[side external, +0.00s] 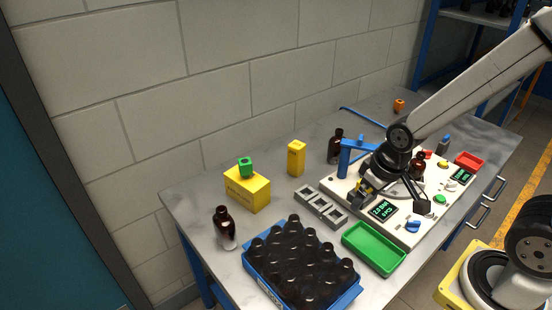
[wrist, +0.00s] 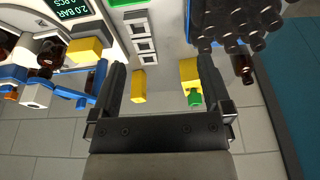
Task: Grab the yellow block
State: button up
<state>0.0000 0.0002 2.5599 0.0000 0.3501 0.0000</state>
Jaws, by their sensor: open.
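An upright yellow block (side external: 296,158) stands on the grey table near the wall, right of a larger yellow box (side external: 247,190) with a green block (side external: 246,167) on top. In the wrist view the upright yellow block (wrist: 138,87) shows between my fingers but farther off. The yellow box (wrist: 189,72) and green block (wrist: 194,98) appear right of it. Another yellow piece (wrist: 85,50) is by the machine, outside my left-hand finger. My gripper (side external: 394,203) is open over the white machine, well right of the upright block. The wrist view shows my gripper (wrist: 162,66) empty.
A blue crate of amber bottles (side external: 256,273) and a green tray (side external: 374,248) stand at the front. A grey slotted rack (side external: 320,207) lies left of the white machine (side external: 405,228). A lone bottle (side external: 224,228) stands at the left. Table is clear around the upright block.

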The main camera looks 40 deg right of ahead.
jog(key=w+d+t, duration=0.3)
jog(key=w+d, duration=0.1)
jog(key=w, duration=0.6)
jog(key=w+d+f+n+t+y, duration=0.1)
jog(key=w+d+t, duration=0.2)
jog(key=w, duration=0.7)
jog(key=w+d+f+n+t+y, duration=0.1)
jog(key=w+d+t, duration=0.2)
jog(key=w+d, duration=0.3)
jog(key=shift+w+f, duration=0.2)
jog(key=shift+w, duration=2.05)
jog(key=shift+f, duration=0.1)
send_over(296, 159)
jog(key=s+d, duration=0.2)
jog(key=d, duration=0.1)
jog(key=shift+s+a+f, duration=0.1)
jog(key=shift+f, duration=1.35)
jog(key=shift+s+a+f, duration=0.1)
jog(key=shift+f, duration=1.3)
